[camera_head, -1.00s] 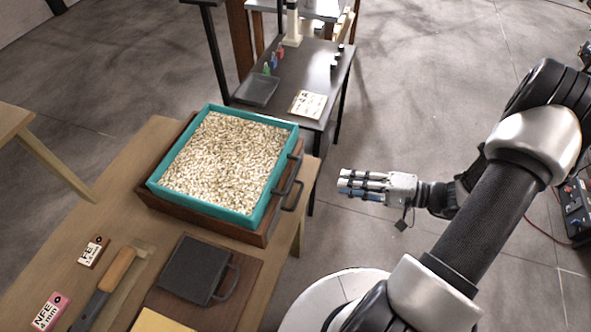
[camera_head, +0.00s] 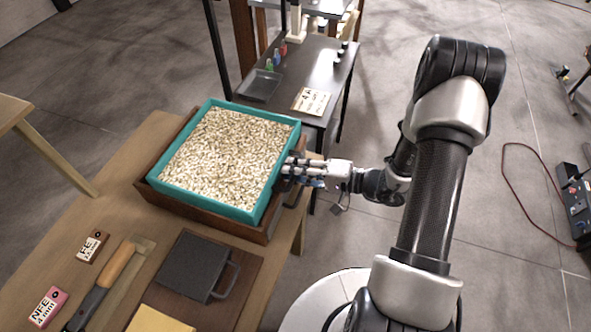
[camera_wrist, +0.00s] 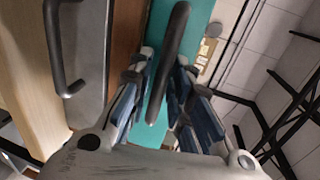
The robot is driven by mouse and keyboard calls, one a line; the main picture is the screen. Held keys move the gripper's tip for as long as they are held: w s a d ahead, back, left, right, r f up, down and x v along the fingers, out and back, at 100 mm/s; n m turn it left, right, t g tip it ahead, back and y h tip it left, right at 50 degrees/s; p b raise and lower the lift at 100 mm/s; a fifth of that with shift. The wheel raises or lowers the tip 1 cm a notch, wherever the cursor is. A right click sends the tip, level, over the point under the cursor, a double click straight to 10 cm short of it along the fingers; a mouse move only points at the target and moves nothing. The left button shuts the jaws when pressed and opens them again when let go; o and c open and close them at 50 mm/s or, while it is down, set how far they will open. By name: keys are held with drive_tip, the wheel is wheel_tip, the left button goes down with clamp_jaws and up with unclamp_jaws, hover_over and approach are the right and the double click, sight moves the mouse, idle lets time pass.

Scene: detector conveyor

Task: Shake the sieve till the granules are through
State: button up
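The teal-framed sieve (camera_head: 213,104) is heaped with pale granules (camera_head: 225,155) and sits in a brown wooden tray (camera_head: 205,222) on the table. My gripper (camera_head: 290,173) is at the right side of the sieve. In the wrist view, a dark bar handle (camera_wrist: 170,62) lies between the fingers of my gripper (camera_wrist: 160,98), in front of the teal wall (camera_wrist: 200,15). What lies under the granules is hidden.
A dark lidded plate with a handle (camera_head: 195,265), a wooden-handled tool (camera_head: 118,265) and labelled blocks (camera_head: 48,305) lie on the wooden table near the front. A dark bench (camera_head: 325,65) with a black tray (camera_head: 260,85) stands behind.

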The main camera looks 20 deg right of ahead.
clamp_jaws()
idle(0.6)
